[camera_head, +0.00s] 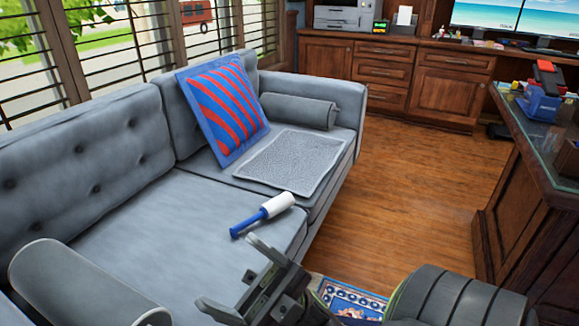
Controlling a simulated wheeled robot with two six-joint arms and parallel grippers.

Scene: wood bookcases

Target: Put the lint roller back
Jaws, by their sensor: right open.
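The lint roller (264,213) lies on the seat of the grey sofa (150,235), near its front edge. It has a blue handle pointing to the lower left and a white roll at the upper right. My right gripper (232,275) is in front of the sofa at the bottom of the view, nearer the camera than the roller. Its fingers are apart with nothing between them, and it does not appear to touch the roller. My left gripper is not in view.
A blue and red striped cushion (222,108), a grey bolster (299,111) and a folded grey cloth (292,162) are on the sofa. A glass-topped wooden desk (534,170) stands at right. Wooden cabinets (385,75) line the back. The wood floor (420,195) between is clear.

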